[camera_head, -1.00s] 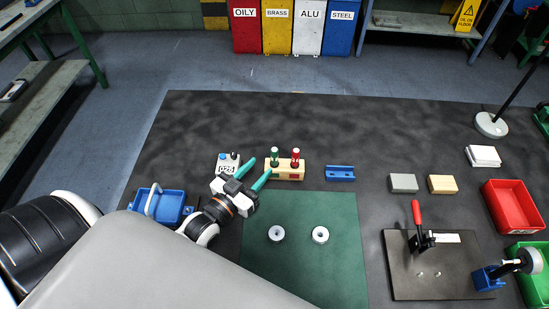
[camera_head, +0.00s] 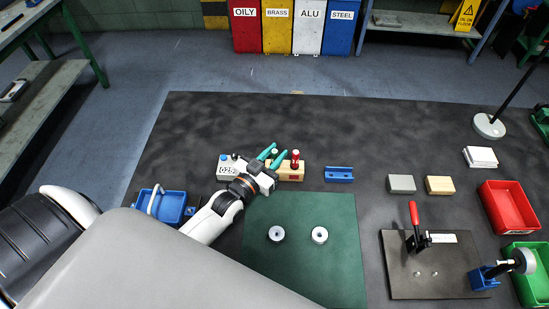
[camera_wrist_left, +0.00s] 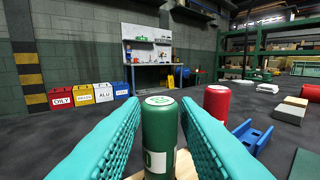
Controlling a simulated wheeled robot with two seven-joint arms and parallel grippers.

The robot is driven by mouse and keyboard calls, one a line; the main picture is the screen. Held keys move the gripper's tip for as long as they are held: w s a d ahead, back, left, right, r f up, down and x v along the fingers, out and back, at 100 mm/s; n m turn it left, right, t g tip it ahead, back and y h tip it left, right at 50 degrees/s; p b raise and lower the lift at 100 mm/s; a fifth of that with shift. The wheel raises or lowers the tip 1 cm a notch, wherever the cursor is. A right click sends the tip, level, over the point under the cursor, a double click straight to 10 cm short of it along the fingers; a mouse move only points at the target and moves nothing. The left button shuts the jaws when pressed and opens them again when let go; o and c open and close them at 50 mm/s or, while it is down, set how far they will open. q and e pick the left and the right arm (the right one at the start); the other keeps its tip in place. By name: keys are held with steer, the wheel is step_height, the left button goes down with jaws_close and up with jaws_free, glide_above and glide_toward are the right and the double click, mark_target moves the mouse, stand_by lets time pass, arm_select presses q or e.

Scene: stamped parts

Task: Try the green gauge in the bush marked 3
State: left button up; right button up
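The green gauge (camera_head: 275,154) stands upright in a wooden block (camera_head: 290,176), beside a red gauge (camera_head: 295,160). In the left wrist view the green gauge (camera_wrist_left: 160,132) is between my two teal fingers, with the red gauge (camera_wrist_left: 216,102) to the right. My left gripper (camera_head: 279,150) is open, with its fingers on either side of the green gauge; a narrow gap shows each side. Two white ring-shaped bushes, a left one (camera_head: 276,234) and a right one (camera_head: 319,235), lie on the green mat (camera_head: 300,275). Their marks are unreadable. My right gripper is not in view.
A white box with a number display (camera_head: 226,168) stands left of the block. A blue V-shaped holder (camera_head: 339,175) is to its right. A blue tray (camera_head: 172,207) is at the left, and a clamp plate (camera_head: 450,278) and red bin (camera_head: 508,208) are at the right.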

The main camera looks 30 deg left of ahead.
arm_select(q)
jaws_close()
steer(key=shift+r, duration=0.35)
step_height(320, 180, up, 9)
steer(key=shift+r, duration=0.2)
